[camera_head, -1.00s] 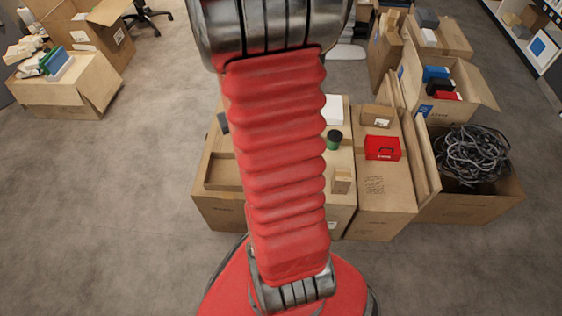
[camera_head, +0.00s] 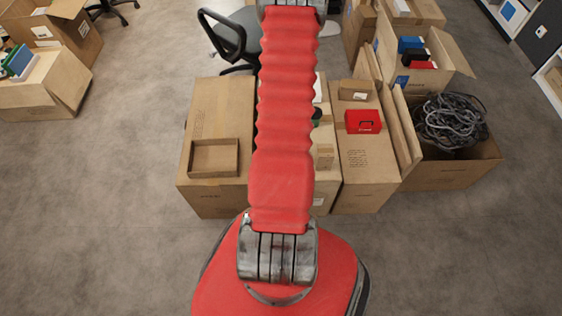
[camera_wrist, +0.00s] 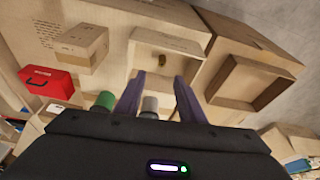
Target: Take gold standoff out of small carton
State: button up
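In the wrist view, a small open carton (camera_wrist: 170,40) stands on the big cartons just beyond my fingertips. A small brownish-gold piece (camera_wrist: 162,63), likely the gold standoff, lies inside it near the wall. My gripper (camera_wrist: 159,82) is open, its two purple fingers apart with nothing clasped between the tips. The fingertips overlap the carton's lower edge in the picture; their height above it is unclear. In the head view, my red arm hides the carton and gripper.
A shallow open carton (camera_head: 192,160) stands left of my arm; it also shows in the wrist view (camera_wrist: 262,63). A small closed box (camera_wrist: 82,47), a red case (camera_wrist: 47,83), a green cylinder (camera_wrist: 105,100) and a grey-white cylinder (camera_wrist: 150,103) are nearby. Cables (camera_head: 450,120) fill a carton at right.

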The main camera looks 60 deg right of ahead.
dwell(0.3)
jog(key=shift+x, duration=4.3)
jog(key=shift+w, duration=0.1)
jog(key=shift+x, duration=2.6)
jog(key=shift+w, duration=0.2)
jog(key=shift+c, duration=0.4)
grip_shut()
